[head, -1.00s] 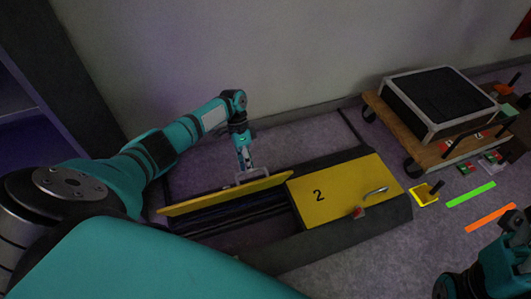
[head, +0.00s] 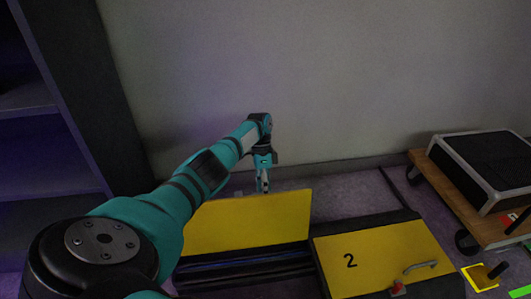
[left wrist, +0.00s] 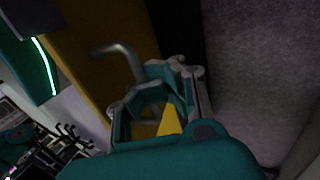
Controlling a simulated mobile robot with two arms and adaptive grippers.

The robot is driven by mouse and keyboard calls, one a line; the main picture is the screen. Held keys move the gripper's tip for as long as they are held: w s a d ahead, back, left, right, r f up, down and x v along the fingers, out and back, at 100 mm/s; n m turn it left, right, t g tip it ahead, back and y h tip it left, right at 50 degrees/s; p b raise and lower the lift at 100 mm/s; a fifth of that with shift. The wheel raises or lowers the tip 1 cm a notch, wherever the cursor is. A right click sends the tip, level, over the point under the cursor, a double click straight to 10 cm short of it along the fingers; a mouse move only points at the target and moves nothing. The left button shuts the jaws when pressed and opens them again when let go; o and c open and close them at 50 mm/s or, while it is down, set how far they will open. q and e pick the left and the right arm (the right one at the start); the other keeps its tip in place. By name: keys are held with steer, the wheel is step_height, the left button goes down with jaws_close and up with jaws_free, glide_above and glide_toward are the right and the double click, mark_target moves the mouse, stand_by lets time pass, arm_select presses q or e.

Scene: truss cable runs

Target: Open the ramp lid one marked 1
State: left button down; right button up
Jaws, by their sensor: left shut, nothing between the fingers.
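The yellow ramp lid one (head: 250,222) stands steeply raised at the left of the dark ramp, its broad plain face toward me. I see no number 1 on this face. The dark channel (head: 245,272) with cable runs lies open beneath it. My left gripper (head: 263,185) is shut and empty behind the lid's upper edge, near its right end. The left wrist view shows a yellow panel (left wrist: 85,45) with a grey bar handle (left wrist: 122,58) beside the gripper's fingers. Whether they touch it I cannot tell. My right gripper is out of view.
The second yellow lid (head: 375,250), marked 2, lies closed at the right with a grey handle and a red piece. A wooden cart (head: 460,200) with a dark box stands further right. A dark shelf stands left; the wall is close behind.

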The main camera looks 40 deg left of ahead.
arm_select(q)
steer(key=shift+s+d+f, duration=0.1)
steer(key=shift+d+f, duration=0.05)
steer(key=shift+f, duration=0.3)
steer(key=c, duration=1.4)
jaws_free()
steer(key=shift+r, duration=0.1)
steer(key=v, duration=0.7)
steer(key=shift+w+a+r, duration=0.2)
steer(key=shift+a, duration=0.05)
